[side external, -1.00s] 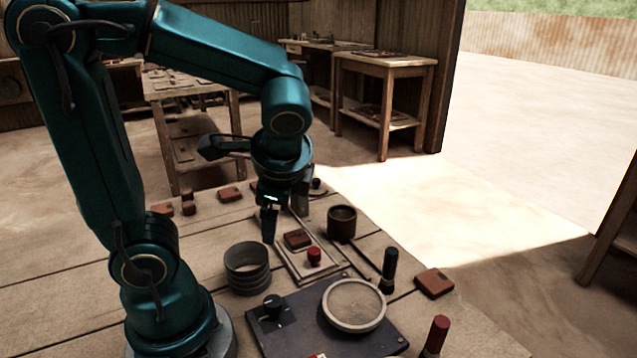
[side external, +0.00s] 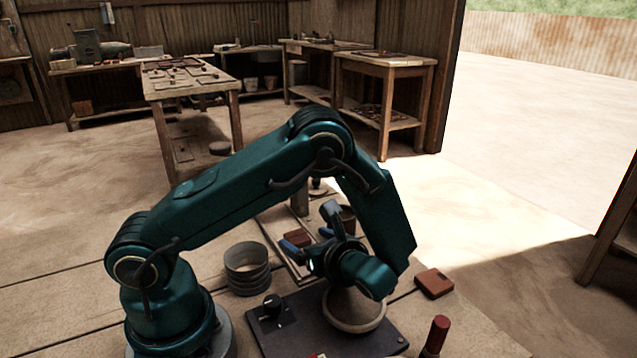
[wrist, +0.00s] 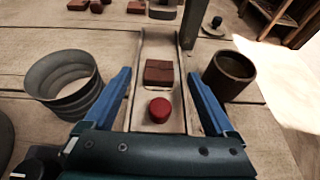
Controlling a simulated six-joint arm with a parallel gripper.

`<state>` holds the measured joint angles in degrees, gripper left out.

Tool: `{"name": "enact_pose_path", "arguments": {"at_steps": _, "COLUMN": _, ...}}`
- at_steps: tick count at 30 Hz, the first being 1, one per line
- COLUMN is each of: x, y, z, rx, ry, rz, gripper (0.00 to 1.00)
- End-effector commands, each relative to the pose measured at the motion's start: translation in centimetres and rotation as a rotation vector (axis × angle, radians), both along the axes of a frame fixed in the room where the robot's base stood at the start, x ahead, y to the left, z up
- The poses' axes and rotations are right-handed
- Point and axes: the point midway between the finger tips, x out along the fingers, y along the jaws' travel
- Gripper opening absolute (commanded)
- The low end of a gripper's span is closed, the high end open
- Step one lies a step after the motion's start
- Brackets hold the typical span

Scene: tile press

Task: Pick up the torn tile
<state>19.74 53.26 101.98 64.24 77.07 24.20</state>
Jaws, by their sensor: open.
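A red-brown tile (wrist: 159,73) lies flat in a pale wooden tray (wrist: 139,110), with a dark line across its face; I cannot tell whether this is the tear. It also shows, partly covered, in the side view (side external: 298,237). My gripper (wrist: 160,76) is open, its blue fingers to either side of the tray and apart from the tile. In the side view my gripper (side external: 308,240) is low at the tray. A red round knob (wrist: 160,110) stands in the tray on the near side of the tile. Another tile (side external: 434,283) lies at the table's right.
A grey ribbed ring (wrist: 68,88) stands left of the tray and a brown cup (wrist: 229,76) right of it. More tiles (wrist: 136,7) lie at the far side. A dark plate (side external: 267,335) with a round disc (side external: 355,305) and a red-topped handle (side external: 437,333) are near the front.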

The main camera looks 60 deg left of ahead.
Motion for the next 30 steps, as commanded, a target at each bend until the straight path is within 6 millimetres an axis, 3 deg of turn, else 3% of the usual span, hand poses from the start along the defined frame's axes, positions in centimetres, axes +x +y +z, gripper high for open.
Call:
{"name": "enact_pose_path", "arguments": {"at_steps": 9, "x": 0.0, "y": 3.6, "z": -1.4, "rx": -0.002, "ry": 0.0, "rz": 0.005, "gripper": 0.9}}
{"name": "enact_pose_path", "arguments": {"at_steps": 20, "x": 0.0, "y": 4.2, "z": -1.7, "rx": -0.003, "ry": -0.001, "rz": 0.003, "gripper": 0.9}}
{"name": "enact_pose_path", "arguments": {"at_steps": 27, "x": 0.0, "y": 4.2, "z": -1.7, "rx": -0.003, "ry": -0.002, "rz": 0.003, "gripper": 0.0}}
{"name": "enact_pose_path", "arguments": {"at_steps": 30, "x": 0.0, "y": 4.1, "z": -1.7, "rx": -0.003, "ry": -0.002, "rz": 0.003, "gripper": 0.0}}
